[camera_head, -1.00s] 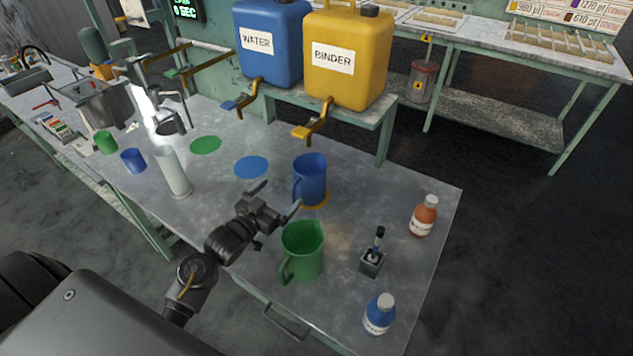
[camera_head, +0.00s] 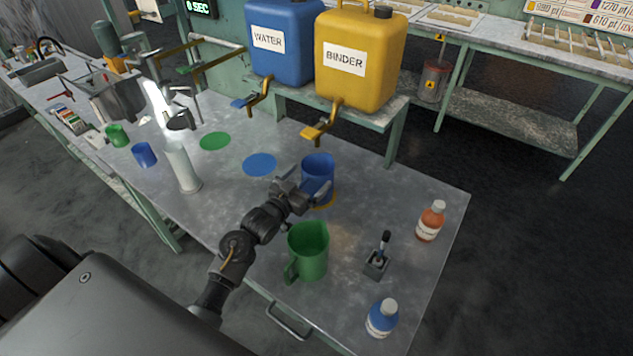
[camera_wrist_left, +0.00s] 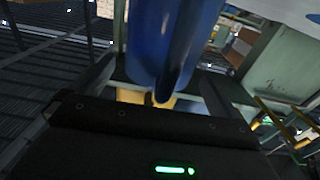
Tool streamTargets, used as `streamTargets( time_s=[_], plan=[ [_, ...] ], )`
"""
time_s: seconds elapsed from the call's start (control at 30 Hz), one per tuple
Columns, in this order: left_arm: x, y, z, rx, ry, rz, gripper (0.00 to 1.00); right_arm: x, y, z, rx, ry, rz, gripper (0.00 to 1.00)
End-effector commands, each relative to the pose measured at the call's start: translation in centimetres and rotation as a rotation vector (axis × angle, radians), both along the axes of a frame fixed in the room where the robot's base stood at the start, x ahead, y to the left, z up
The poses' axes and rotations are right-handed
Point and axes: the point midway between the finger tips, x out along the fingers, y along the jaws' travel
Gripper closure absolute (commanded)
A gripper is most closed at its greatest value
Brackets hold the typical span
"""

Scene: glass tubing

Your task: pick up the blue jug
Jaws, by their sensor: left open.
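The blue jug (camera_head: 320,172) stands upright on the table below the binder tap, on a yellow disc (camera_head: 326,202). My left gripper (camera_head: 304,190) is at the jug's left front side, with its fingers open towards it. In the left wrist view, the jug (camera_wrist_left: 155,40) and its handle (camera_wrist_left: 181,45) fill the space between the two spread fingers of the left gripper (camera_wrist_left: 155,90). The fingers do not look closed on it. The lower jug is partly hidden by the gripper in the head view. My right gripper is not in view.
A green jug (camera_head: 308,252) stands close to the left arm, nearer the front. A dropper holder (camera_head: 376,265), an orange bottle (camera_head: 430,222) and a blue bottle (camera_head: 382,318) are to the right. The binder tank's tap (camera_head: 322,130) hangs above and behind the jug. A white cylinder (camera_head: 182,168) stands left.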

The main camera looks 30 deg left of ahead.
Motion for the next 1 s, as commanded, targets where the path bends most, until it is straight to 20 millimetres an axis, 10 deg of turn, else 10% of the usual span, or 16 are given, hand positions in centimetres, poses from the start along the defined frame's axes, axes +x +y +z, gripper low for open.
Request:
streamTargets(
  time_s=[0.33, 0.87, 1.0],
  plan=[
    [1.05, -0.14, -0.13, 0.001, 0.001, 0.001, 0.00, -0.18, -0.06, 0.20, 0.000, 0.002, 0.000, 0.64],
    [1.04, -0.12, -0.06, 0.001, 0.000, 0.001, 0.67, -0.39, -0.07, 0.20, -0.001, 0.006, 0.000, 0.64],
    [1.04, -0.12, -0.06, 0.001, 0.000, 0.001, 0.67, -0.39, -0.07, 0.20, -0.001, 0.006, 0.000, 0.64]
  ],
)
